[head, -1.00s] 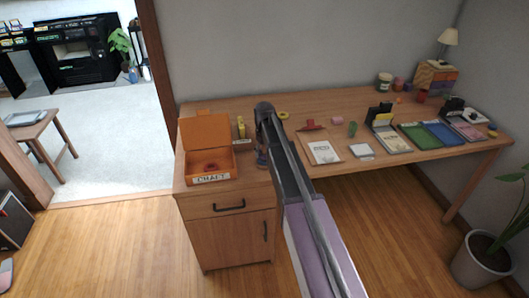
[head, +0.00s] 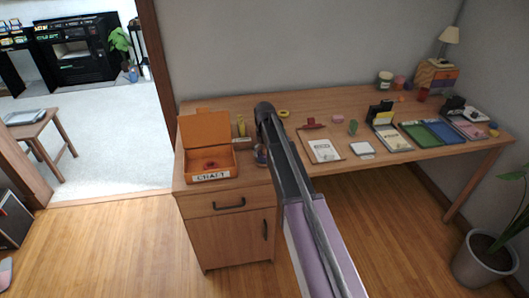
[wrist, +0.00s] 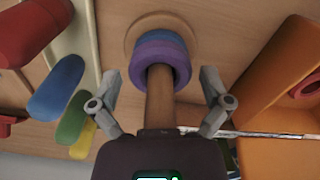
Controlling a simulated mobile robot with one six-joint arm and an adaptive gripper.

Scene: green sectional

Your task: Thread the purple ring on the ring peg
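The ring peg, a wooden post (wrist: 160,98) on a round wooden base (wrist: 132,38), stands in the middle of the wrist view. The purple ring (wrist: 142,68) is around the post, on top of a blue ring (wrist: 160,35) at the base. My gripper (wrist: 160,78) is open, with one finger on each side of the post and no visible contact with the ring. In the head view my arm partly hides the peg (head: 261,154), and the gripper fingers cannot be made out.
An open orange box (head: 208,163) with a reddish ring inside stands left of the peg. In the wrist view, rounded coloured pieces (wrist: 57,88) lie left of my gripper. A clipboard (head: 322,148) and trays (head: 440,133) are farther right on the desk.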

